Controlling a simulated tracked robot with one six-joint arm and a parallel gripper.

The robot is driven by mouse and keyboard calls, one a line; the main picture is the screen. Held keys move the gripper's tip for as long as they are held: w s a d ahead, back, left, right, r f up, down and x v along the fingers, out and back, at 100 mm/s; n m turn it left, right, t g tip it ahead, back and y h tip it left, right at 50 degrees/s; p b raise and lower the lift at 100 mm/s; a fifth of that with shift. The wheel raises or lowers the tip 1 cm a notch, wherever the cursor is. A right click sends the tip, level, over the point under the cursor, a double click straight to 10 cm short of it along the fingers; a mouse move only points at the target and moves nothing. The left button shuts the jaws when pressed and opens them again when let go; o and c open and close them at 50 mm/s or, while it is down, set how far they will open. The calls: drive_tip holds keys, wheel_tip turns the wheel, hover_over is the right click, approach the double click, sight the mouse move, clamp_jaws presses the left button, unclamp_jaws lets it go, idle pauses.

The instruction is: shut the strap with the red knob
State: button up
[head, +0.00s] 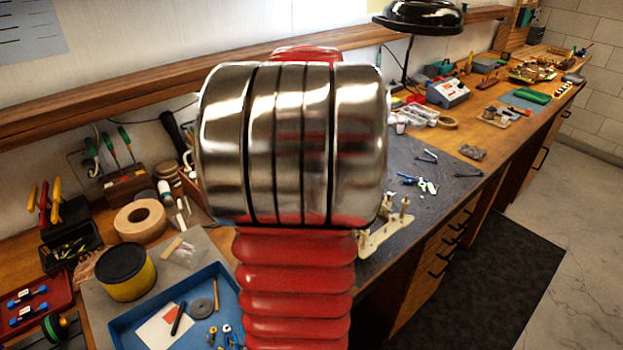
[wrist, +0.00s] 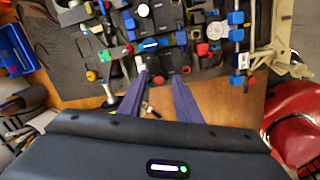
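The racecar chassis (wrist: 170,58) fills the top of the wrist view, dark with blue, red and white fittings. A round red knob (wrist: 203,49) shows on it right of centre, and smaller red pieces show elsewhere. I cannot tell which red piece belongs to the strap, nor whether the strap is open or shut. My gripper (wrist: 158,84) has its two purple-blue fingers apart, pointing at the chassis's near edge; nothing is clearly held between them. In the head view my arm hides the gripper and most of the chassis.
A blue tray (head: 120,325) with small parts and a yellow tin (head: 125,272) stand left on the bench. A cream part (head: 385,232) shows right of my arm on the dark mat (head: 440,195). A black lamp (head: 420,16) hangs behind.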

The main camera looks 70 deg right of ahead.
drive_tip(key=shift+r, duration=0.1)
wheel_tip(320, 180, up, 14)
drive_tip(key=s+a, duration=0.1)
drive_tip(key=shift+a+f, duration=0.25)
drive_tip(key=shift+a, duration=0.1)
idle(0.3)
